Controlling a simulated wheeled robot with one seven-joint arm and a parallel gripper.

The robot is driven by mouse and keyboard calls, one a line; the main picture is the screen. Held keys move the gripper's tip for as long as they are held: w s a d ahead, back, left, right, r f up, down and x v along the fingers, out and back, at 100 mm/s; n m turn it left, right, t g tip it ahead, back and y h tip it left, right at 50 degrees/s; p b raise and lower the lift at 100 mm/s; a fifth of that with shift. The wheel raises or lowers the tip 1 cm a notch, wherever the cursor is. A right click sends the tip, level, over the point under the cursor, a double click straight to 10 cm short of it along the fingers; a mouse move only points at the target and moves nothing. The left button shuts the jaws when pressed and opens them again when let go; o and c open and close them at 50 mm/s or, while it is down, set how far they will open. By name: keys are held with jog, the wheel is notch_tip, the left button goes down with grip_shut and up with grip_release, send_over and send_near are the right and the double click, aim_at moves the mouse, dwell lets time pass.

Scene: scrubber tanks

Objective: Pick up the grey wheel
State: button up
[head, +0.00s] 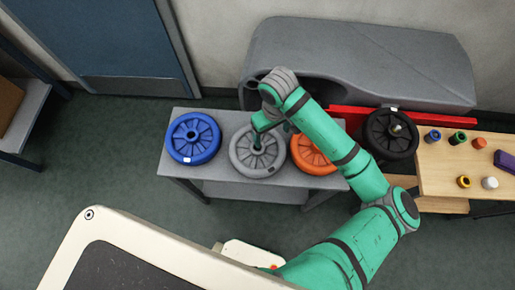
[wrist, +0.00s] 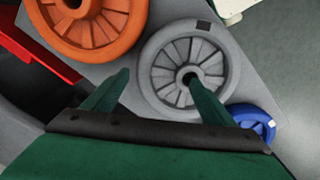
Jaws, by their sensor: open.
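The grey wheel (head: 243,160) lies flat on a small grey table, between a blue wheel and an orange wheel. It also shows in the wrist view (wrist: 158,79), with its dark hub hole near the middle. My gripper (head: 264,140) is over the grey wheel in the head view and hides part of it. In the wrist view my gripper (wrist: 156,84) is open, one finger over the hub area and the other beyond the rim on the orange wheel's side. Whether a finger touches the wheel or enters the hole, I cannot tell.
A blue wheel (head: 193,138) lies to the left and an orange wheel (head: 312,157) close to the right on the grey table (head: 184,175). A black wheel (head: 391,134) stands near a wooden table (head: 448,181) with several small cylinders. A large grey moulded tank (head: 360,60) stands behind.

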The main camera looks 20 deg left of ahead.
aim_at(271, 141)
jog(key=shift+f, duration=2.75)
jog(key=shift+c, duration=0.3)
jog(key=c, duration=1.4)
jog(key=shift+o, duration=0.2)
jog(key=shift+r, duration=0.15)
